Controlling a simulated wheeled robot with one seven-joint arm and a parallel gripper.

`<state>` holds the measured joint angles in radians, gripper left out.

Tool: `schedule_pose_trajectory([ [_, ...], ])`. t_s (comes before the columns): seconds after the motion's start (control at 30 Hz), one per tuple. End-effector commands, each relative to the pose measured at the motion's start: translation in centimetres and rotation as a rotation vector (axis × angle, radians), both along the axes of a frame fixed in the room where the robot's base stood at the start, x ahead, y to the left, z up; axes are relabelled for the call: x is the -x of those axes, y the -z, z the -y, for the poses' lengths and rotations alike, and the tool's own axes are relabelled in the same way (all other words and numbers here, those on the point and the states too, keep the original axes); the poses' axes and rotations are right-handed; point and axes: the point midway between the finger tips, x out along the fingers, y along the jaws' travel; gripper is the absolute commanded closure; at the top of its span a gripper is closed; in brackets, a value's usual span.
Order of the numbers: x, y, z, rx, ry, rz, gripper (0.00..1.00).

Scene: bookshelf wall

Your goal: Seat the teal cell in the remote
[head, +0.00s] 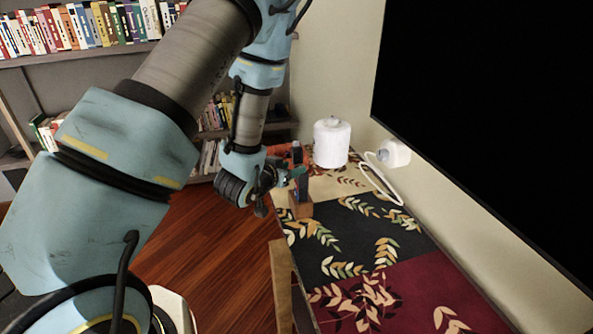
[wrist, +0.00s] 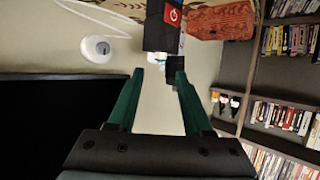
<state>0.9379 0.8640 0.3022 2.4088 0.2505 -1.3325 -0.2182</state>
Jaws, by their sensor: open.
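The remote (wrist: 161,26) is a dark upright body with a red power mark, just beyond my gripper (wrist: 159,76) in the wrist view. In the head view the remote (head: 303,189) stands in a wooden block (head: 300,208) near the table's left edge. My gripper (head: 285,178) is beside its upper part. The green fingers are apart with nothing clearly held between them. A small dark piece (wrist: 170,72) shows by the right finger; I cannot tell what it is. I cannot make out the teal cell in either view.
A white canister (head: 331,143) stands behind the remote, near a white wall device with a cable (head: 393,153). An orange textured box (wrist: 222,20) lies beyond. A large black screen (head: 500,110) borders the right. The patterned table's front (head: 405,285) is clear.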

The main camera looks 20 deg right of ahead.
Motion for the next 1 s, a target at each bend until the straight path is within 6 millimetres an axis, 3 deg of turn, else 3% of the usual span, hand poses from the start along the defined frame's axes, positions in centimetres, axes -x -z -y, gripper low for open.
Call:
schedule_pose_trajectory([
  [0.33,3.4,-2.7,-4.4,-0.003,-0.002,-0.006,0.5],
  [1.0,4.5,-3.1,-5.8,-0.001,0.0,-0.001,0.5],
])
